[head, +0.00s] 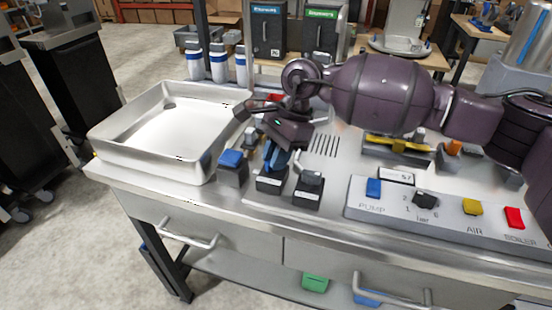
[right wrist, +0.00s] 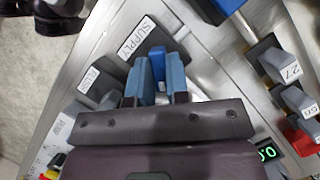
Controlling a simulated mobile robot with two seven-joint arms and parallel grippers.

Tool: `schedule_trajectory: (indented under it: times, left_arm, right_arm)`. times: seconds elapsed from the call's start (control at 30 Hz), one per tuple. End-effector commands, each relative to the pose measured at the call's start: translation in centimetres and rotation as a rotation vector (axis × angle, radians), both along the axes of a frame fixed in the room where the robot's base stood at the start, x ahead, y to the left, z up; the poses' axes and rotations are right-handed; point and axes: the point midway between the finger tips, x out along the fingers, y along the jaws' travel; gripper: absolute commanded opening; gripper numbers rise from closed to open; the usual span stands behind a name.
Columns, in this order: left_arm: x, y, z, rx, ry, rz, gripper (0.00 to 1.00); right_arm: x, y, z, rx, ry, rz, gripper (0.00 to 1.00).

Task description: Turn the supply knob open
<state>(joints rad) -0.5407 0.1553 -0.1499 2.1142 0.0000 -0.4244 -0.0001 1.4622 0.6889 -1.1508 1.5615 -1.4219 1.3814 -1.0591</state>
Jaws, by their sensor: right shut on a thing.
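The supply knob shows in the right wrist view as a blue handle (right wrist: 157,58) on a dark block labelled SUPPLY (right wrist: 138,45). In the head view its block (head: 270,183) is the middle one of three at the counter's front. My right gripper (head: 276,156) reaches down onto it from above. In the right wrist view its two blue fingers (right wrist: 159,84) are shut on the handle, one on each side. The gripper partly hides the knob in the head view. My left gripper is in neither view.
A block with a blue top (head: 232,168) stands close on the left, and a grey-handled block (head: 309,186) close on the right. A metal tray (head: 118,150) lies further left. A button panel (head: 395,212) labelled PUMP, AIR and BOILER is on the right.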

Motion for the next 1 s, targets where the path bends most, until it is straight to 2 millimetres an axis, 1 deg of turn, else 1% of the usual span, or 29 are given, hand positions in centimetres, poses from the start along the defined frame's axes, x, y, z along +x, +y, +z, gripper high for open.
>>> schedule_trajectory:
  times: [0.03,0.1,0.4,0.6,0.77,1.0]
  left_arm:
    - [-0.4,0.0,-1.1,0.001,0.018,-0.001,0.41]
    - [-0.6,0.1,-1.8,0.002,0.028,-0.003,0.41]
    - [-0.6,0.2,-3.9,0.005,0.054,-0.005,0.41]
    - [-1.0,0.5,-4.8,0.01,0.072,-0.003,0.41]
    - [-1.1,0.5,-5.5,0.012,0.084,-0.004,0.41]
    - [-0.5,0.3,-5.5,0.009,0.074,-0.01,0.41]
  right_arm:
    - [0.1,0.1,-0.7,0.002,0.008,0.045,0.0]
    - [0.2,0.1,-0.7,0.003,0.008,0.112,0.0]
    - [0.2,0.2,-0.6,0.003,0.006,0.381,0.0]
    - [0.2,0.2,-0.4,0.004,0.004,0.519,0.0]
    - [0.2,0.2,-0.2,0.003,0.002,0.595,0.0]
    - [0.2,0.2,0.0,0.001,-0.002,0.655,0.0]
